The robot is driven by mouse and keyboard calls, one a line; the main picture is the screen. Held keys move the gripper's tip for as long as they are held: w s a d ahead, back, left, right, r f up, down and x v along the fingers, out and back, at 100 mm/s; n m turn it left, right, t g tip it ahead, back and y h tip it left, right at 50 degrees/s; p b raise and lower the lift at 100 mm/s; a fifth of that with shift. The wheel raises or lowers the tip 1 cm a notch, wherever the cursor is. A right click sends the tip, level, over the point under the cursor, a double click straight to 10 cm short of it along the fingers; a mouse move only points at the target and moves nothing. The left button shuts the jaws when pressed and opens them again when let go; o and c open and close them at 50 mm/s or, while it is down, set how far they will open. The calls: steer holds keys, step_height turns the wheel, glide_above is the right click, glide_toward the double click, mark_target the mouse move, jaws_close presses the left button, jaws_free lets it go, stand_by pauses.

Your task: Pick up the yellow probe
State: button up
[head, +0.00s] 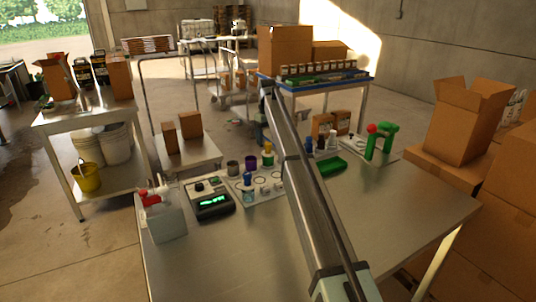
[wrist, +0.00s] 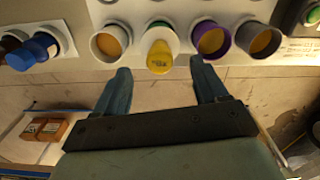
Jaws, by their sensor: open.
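The yellow probe (wrist: 159,58) shows in the wrist view with its rounded yellow end toward me, seated in a white and green holder. In the head view its yellow top (head: 268,147) stands upright in the rack at the far edge of the table, just left of my arm. My gripper (wrist: 160,66) is open, with one blue finger to each side of the probe's end in the picture. Neither finger visibly touches it, and I cannot tell the remaining depth. In the head view my arm covers much of the area around the gripper.
A purple cup (wrist: 211,40) sits close right of the probe and a white cup (wrist: 108,43) close left. A grey cup (wrist: 262,42) and a blue-capped item (wrist: 35,49) are farther out. A meter (head: 210,198) stands on the table (head: 240,262), whose front is clear.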

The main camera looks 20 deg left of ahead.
mark_target(268, 151)
steer(key=shift+s+d+f, duration=0.15)
steer(key=shift+f, duration=1.7)
steer(key=shift+s+d+f, duration=0.1)
steer(key=shift+f, duration=1.7)
steer(key=shift+c, duration=0.2)
steer(key=c, duration=0.9)
steer(key=shift+r, duration=0.15)
